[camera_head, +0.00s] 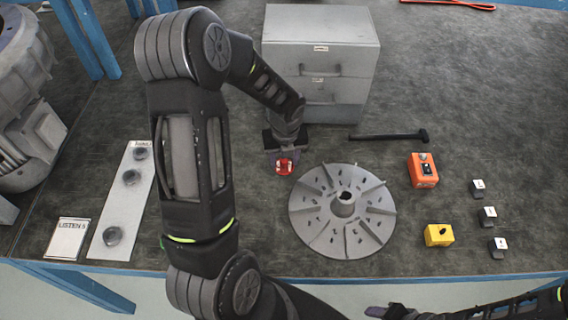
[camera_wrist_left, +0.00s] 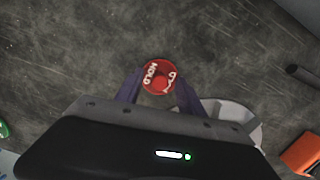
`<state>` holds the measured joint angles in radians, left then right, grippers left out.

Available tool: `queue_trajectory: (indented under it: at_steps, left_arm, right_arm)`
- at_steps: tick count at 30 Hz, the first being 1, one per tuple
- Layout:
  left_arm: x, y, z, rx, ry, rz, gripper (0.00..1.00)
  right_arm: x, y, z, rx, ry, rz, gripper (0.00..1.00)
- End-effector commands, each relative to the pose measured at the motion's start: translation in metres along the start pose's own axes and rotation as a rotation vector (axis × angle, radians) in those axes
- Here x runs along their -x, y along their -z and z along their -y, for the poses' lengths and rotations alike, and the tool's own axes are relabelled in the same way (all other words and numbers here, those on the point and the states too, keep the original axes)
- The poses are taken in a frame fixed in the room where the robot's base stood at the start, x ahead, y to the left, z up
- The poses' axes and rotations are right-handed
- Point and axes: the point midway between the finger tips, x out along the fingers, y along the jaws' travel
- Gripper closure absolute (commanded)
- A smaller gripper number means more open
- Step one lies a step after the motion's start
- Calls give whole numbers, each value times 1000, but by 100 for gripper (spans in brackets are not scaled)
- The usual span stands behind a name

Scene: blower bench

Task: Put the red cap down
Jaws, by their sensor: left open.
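The red cap (camera_head: 284,166) is on or just above the dark bench top, left of the grey finned wheel. In the left wrist view the round red cap (camera_wrist_left: 159,77) has white lettering on top. My left gripper (camera_head: 283,158) points down over it. Its jaws are open, with one purple-grey fingertip on each side of the cap, as the left wrist view (camera_wrist_left: 158,88) shows. I cannot tell whether the fingers touch it. Part of my right arm, perhaps its gripper (camera_head: 388,312), shows dark at the bottom edge; its jaws cannot be made out.
The grey finned wheel (camera_head: 322,222) lies close to the right. A grey drawer cabinet (camera_head: 321,50) stands behind, with a black hammer (camera_head: 388,136) beside it. An orange box (camera_head: 422,170), a yellow box (camera_head: 438,235) and small blocks (camera_head: 487,216) sit right.

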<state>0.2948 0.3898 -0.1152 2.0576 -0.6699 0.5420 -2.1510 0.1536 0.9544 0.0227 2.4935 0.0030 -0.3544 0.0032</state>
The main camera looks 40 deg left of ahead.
Motion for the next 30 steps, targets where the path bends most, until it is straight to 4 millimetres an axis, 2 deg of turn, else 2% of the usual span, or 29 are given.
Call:
queue_trajectory:
  at_steps: [15, 30]
  left_arm:
    - [0, 0, 0, 0, 0, 0, 54]
    - [1, 0, 0, 0, 0, 0, 95]
  right_arm:
    - [0, 0, 0, 0, 0, 0, 47]
    - [0, 0, 0, 0, 0, 0, 47]
